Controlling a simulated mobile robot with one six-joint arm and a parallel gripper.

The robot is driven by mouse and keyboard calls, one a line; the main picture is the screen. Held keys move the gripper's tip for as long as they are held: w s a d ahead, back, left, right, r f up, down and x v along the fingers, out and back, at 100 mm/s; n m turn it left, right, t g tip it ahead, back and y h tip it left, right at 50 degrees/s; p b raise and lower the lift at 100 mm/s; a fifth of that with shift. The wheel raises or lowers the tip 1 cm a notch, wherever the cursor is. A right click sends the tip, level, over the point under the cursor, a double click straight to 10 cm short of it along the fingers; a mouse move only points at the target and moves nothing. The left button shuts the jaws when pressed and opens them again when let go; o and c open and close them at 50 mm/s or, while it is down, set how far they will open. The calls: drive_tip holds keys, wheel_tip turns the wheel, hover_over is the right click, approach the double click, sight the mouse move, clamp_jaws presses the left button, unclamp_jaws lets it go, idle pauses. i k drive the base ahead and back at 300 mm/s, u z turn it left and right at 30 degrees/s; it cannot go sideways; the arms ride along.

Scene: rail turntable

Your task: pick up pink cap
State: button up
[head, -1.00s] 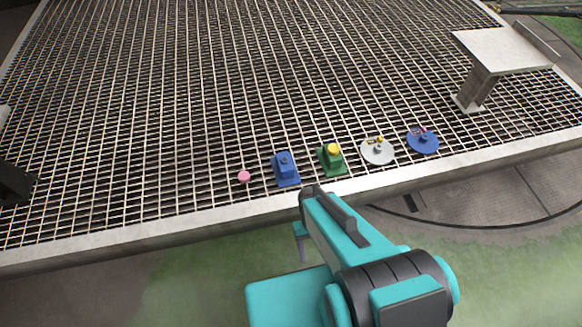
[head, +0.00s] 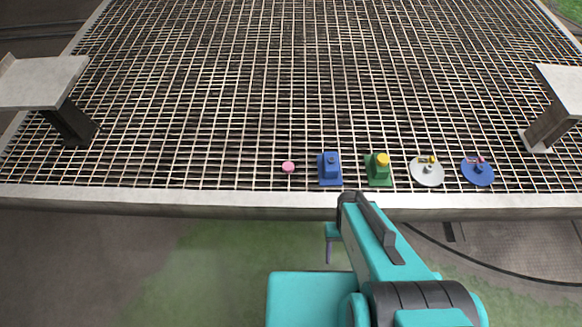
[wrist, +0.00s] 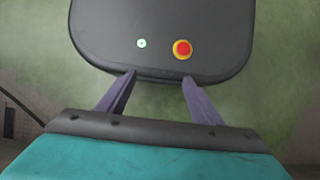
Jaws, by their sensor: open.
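The pink cap (head: 288,167) is a small round piece lying on the metal grating (head: 240,120) near its front edge, in the head view. It is left of a blue block-like fixture (head: 330,169). My gripper (wrist: 158,82) shows in the wrist view with its two fingers apart and nothing between them. It points down over my own dark base, which bears a red button. In the head view my arm is in front of the grating's edge, and only part of the gripper (head: 331,245) shows below that edge. The cap is not in the wrist view.
Right of the blue fixture are a green fixture with a yellow top (head: 379,168), a grey disc (head: 427,171) and a blue disc (head: 477,172) with small parts. Raised stands (head: 45,82) (head: 570,88) are at left and right. The grating behind is clear.

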sight(289, 166)
drive_tip(key=z, duration=0.7)
drive_tip(key=k, duration=0.15)
drive_tip(key=u, duration=2.85)
drive_tip(key=k, duration=0.15)
drive_tip(key=u, duration=1.2)
drive_tip(key=k, duration=0.95)
drive_tip(key=u, duration=0.15)
